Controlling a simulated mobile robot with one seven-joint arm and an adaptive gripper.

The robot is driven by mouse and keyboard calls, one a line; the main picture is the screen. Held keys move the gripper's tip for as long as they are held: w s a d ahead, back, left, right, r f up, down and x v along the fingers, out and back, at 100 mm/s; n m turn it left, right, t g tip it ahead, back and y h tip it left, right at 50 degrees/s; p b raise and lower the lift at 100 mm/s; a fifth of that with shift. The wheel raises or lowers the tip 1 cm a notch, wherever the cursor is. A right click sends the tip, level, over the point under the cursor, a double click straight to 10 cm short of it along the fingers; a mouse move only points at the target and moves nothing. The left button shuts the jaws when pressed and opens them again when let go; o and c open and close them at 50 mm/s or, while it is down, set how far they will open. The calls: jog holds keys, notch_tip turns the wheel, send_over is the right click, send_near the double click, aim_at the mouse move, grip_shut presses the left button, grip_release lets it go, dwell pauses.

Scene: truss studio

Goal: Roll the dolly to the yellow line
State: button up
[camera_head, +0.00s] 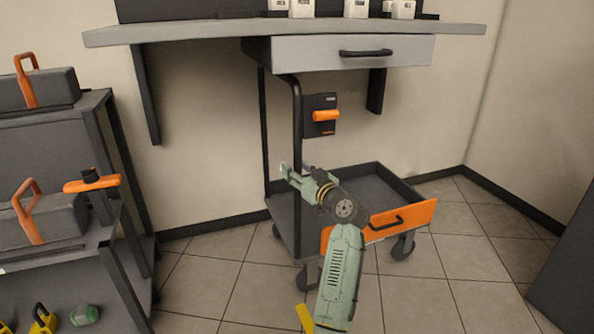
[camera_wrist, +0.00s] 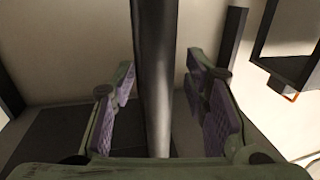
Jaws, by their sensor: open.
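The dolly (camera_head: 283,210) is a dark wheeled cart beneath the wall shelf, with upright posts at its left and casters on the tiles. My gripper (camera_head: 296,172) is open at the dolly's near upright post (camera_head: 297,115). In the wrist view the post (camera_wrist: 155,70) stands between my two spread fingers, with gaps visible on both sides. A short piece of yellow line (camera_head: 304,316) shows on the floor at the bottom; my arm hides part of the area around it.
A grey drawer (camera_head: 350,52) hangs under the wall shelf (camera_head: 200,32) above the dolly. A wall box with an orange handle (camera_head: 326,116) is behind. A dark rack (camera_head: 115,160) with toolboxes stands left. A dark panel (camera_head: 570,265) is at right. Floor tiles in front are mostly clear.

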jog(key=v, duration=0.7)
jog(key=shift+s+d, duration=0.15)
jog(key=shift+s, duration=0.1)
